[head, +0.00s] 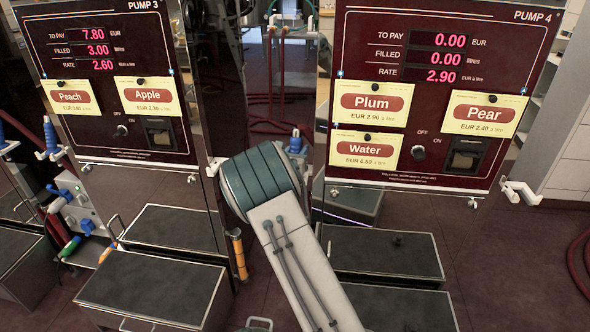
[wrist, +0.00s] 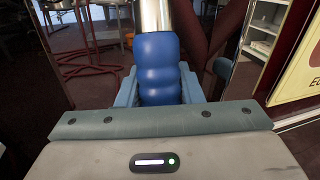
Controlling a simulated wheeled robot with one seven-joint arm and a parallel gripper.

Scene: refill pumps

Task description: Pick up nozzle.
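A nozzle with a ribbed blue grip (wrist: 158,68) and a silver metal tube stands upright in the wrist view. My gripper (wrist: 160,88) has its light blue fingers on both sides of the grip, with no clear gap showing. The lower part of the grip is hidden behind my gripper's body. In the head view my gripper (head: 296,150) is beside the left edge of pump 4 (head: 437,90), and only a small bit of blue shows past it. Whether the nozzle still rests in its holder is hidden.
Pump 3 (head: 105,75) stands at the left, with other blue-handled nozzles (head: 50,138) at its far side. Dark step boxes (head: 155,290) stand on the floor before the pumps. An orange-handled nozzle (head: 238,255) hangs low beside my arm. A red hose (head: 580,265) lies at the right.

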